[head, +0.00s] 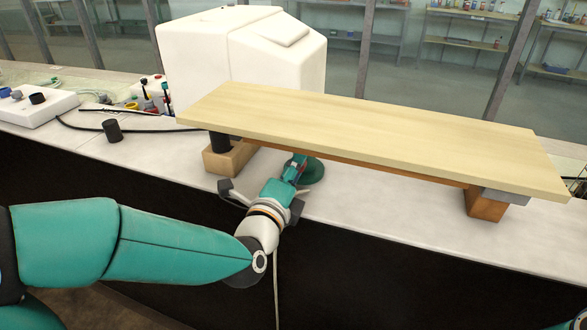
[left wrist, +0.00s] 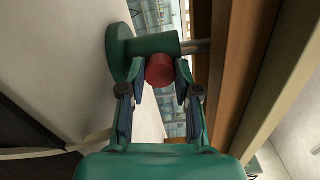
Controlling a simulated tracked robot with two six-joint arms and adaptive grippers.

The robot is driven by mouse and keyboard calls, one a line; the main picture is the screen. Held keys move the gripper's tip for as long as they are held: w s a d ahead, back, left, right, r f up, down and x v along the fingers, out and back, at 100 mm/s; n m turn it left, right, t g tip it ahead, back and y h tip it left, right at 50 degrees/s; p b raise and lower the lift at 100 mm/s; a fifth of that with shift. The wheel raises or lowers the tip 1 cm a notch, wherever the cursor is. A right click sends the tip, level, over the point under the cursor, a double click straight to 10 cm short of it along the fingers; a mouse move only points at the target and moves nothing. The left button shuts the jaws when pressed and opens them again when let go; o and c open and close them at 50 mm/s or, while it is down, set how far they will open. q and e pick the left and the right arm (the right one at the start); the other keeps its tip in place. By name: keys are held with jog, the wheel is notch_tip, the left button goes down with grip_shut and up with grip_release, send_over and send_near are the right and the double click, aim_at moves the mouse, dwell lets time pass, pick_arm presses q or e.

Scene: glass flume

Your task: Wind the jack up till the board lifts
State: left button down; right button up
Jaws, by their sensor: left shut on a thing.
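The pale wooden board (head: 370,128) lies lengthwise above the bench, over a brown beam (head: 350,163). The green jack (head: 313,172) stands on its round base under the board's front edge. In the left wrist view the jack (left wrist: 118,48) shows its grey rod (left wrist: 196,46) reaching to the brown beam (left wrist: 218,75); whether they touch is unclear. My left gripper (head: 297,168) is at the jack's front. In the left wrist view its fingers (left wrist: 160,82) are shut on the jack's red knob (left wrist: 159,69) from both sides.
A wooden block (head: 224,162) with a black cylinder (head: 220,142) is under the board's left end. Another block (head: 485,205) with a grey piece stands under the right end. A white box (head: 250,50) is behind. A small black cylinder (head: 112,130) stands left on the bench (head: 150,150).

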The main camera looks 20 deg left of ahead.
pick_arm(q)
jog(key=shift+s+d+f, duration=0.1)
jog(key=shift+d+f, duration=0.05)
jog(key=shift+f, duration=0.15)
jog(key=c, duration=0.8)
grip_release()
jog(key=shift+r, duration=0.15)
